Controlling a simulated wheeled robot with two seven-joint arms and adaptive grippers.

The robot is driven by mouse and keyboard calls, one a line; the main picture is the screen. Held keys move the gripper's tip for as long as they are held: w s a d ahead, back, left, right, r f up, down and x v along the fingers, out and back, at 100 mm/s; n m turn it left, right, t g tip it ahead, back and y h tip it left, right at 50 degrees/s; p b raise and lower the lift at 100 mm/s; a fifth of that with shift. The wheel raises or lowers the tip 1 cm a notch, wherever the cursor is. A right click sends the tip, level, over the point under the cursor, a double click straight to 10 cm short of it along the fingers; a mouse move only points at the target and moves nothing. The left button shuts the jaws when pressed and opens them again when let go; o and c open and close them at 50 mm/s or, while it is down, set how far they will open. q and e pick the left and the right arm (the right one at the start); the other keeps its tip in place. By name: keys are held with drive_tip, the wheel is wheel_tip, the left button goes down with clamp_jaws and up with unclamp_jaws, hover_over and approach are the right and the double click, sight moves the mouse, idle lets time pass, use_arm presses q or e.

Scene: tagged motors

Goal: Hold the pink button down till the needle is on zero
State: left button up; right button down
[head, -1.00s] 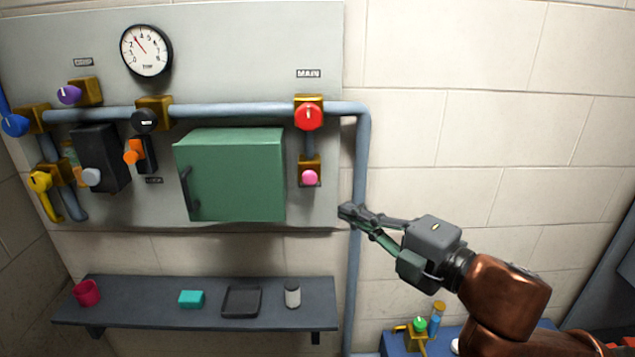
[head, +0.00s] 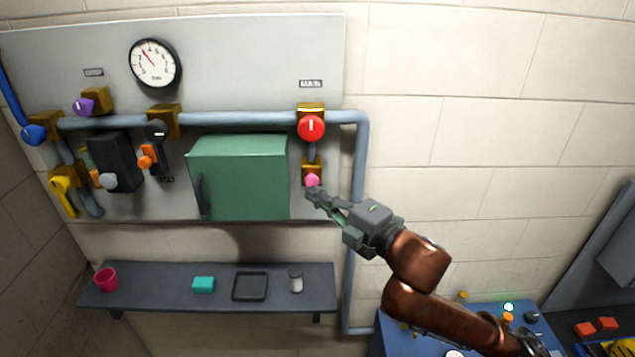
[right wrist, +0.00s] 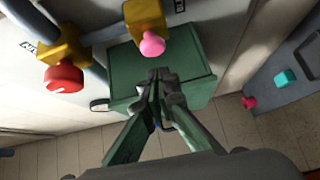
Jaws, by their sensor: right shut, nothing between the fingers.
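The pink button (head: 312,180) sits on a brass block below the red MAIN knob (head: 311,127) on the grey wall panel. It also shows in the right wrist view (right wrist: 152,44). The gauge (head: 155,63) is at the upper left of the panel; its needle points up and left, off zero. My right gripper (head: 312,192) is shut and empty, its fingertips just below the button in the head view. In the right wrist view the shut fingertips (right wrist: 160,75) appear a little short of the button, with a gap in the picture. My left gripper is not in view.
A green cabinet (head: 240,178) stands out from the panel left of the button. A pipe (head: 361,160) runs down at its right. A shelf (head: 215,291) below holds small items. A blue bench (head: 400,340) stands at the lower right.

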sight(317, 180)
drive_tip(key=shift+w+d+p, duration=0.2)
drive_tip(key=shift+w, duration=0.35)
drive_tip(key=shift+w+d+p, duration=0.15)
drive_tip(key=shift+w, duration=0.35)
drive_tip(key=shift+w+a, duration=0.1)
drive_tip(key=shift+w, duration=0.05)
drive_tip(key=shift+w+r, duration=0.1)
drive_tip(key=shift+w, duration=0.9)
drive_tip(key=shift+s+r, duration=0.1)
drive_tip(key=shift+s, duration=0.05)
drive_tip(key=shift+d+r, duration=0.1)
drive_tip(key=shift+d, duration=0.15)
idle(0.7)
